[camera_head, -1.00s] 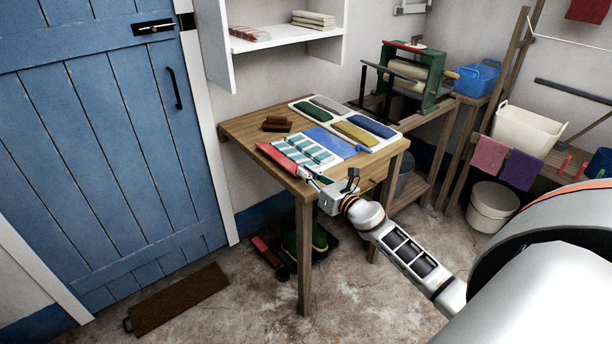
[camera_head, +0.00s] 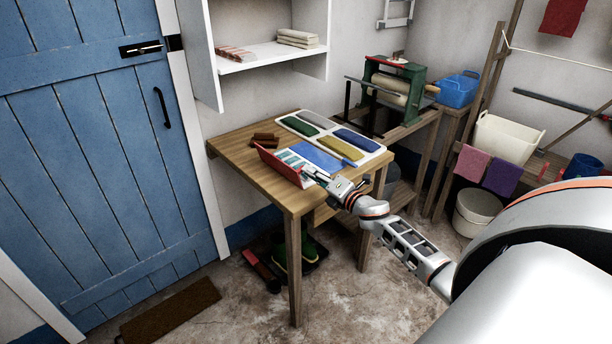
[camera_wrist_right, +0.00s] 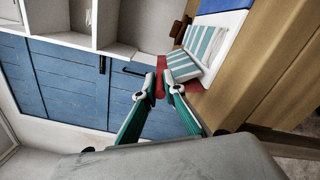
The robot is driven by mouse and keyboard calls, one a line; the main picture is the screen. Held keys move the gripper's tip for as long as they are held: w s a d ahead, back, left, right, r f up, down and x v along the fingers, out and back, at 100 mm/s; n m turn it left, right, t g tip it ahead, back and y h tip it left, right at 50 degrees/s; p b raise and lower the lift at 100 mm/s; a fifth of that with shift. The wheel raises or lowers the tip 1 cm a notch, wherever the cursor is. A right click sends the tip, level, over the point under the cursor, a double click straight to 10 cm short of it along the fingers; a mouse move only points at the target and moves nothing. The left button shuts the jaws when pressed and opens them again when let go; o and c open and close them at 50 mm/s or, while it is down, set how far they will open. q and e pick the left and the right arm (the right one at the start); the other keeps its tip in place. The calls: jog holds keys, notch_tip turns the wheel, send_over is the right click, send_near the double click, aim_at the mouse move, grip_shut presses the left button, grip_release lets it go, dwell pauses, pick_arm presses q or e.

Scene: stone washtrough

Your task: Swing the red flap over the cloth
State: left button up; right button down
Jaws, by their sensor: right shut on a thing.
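The red flap (camera_head: 279,165) is tilted up along the near-left edge of the folding board on the wooden table. It partly hides the striped teal-and-white cloth (camera_head: 289,155) behind it in the head view. My right gripper (camera_head: 308,176) is shut on the red flap's edge. In the right wrist view its green fingers (camera_wrist_right: 164,91) meet around the red flap (camera_wrist_right: 159,79). The board's blue panel (camera_head: 317,156) lies flat to the right of the cloth. My left gripper is not in view.
A white tray (camera_head: 366,153) with green, grey, yellow and blue compartments lies at the back of the table (camera_head: 250,181). Brown blocks (camera_head: 264,139) sit at the back left. A green mangle (camera_head: 394,90) stands behind. Bare tabletop shows at the left and front.

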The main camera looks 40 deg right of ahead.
jog(key=d+m, duration=0.2)
jog(key=m, duration=0.1)
jog(key=shift+w+d+f+m, duration=0.1)
jog(key=shift+d+f+m, duration=0.15)
jog(key=shift+d+m, duration=0.15)
jog(key=shift+w+d+f+m, duration=0.1)
jog(key=shift+d+f+m, duration=0.1)
jog(key=shift+d+m, duration=0.3)
jog(key=shift+d+f+m, duration=0.2)
jog(key=shift+d+m, duration=0.05)
jog(key=shift+m, duration=0.45)
jog(key=shift+d+f+m, duration=0.6)
jog(key=shift+d+m, duration=0.05)
jog(key=shift+m, duration=0.65)
jog(key=c, duration=2.1)
grip_release()
jog(key=shift+c, duration=0.2)
jog(key=s+d, duration=0.1)
jog(key=s, duration=1.1)
